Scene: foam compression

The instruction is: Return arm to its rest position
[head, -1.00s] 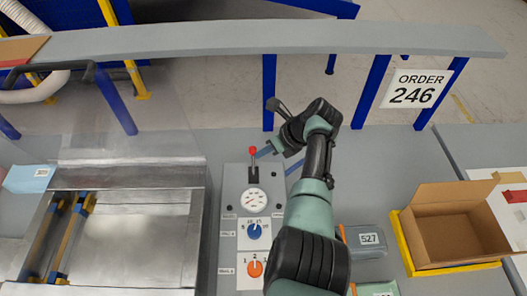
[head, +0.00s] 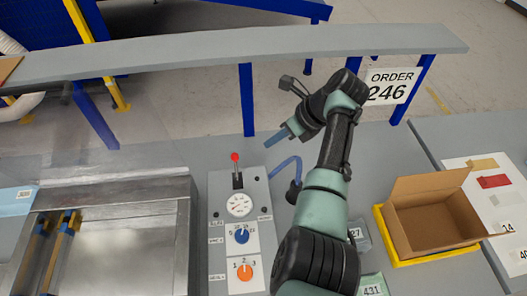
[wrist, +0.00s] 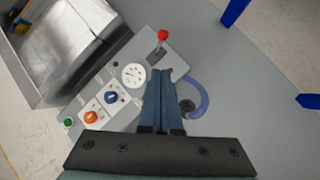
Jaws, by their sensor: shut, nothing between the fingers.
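My gripper (head: 278,138) is raised above the table, to the right of the control panel's red-knobbed lever (head: 236,170). In the wrist view its two blue fingers (wrist: 160,80) lie together, shut with nothing between them. The control panel (head: 216,222) carries a gauge (head: 239,205), a blue dial (head: 242,235) and an orange dial (head: 245,272). The lever (wrist: 160,46) stands beyond the fingertips in the wrist view, apart from them. A blue hose (head: 288,162) curves beside the panel.
A metal press (head: 115,240) stands at the left. An open cardboard box (head: 430,220) sits in a yellow tray (head: 393,252) at the right. Packs (head: 372,286) lie partly behind my arm. A grey shelf (head: 220,50) runs across the back, with an order sign (head: 393,86) below it.

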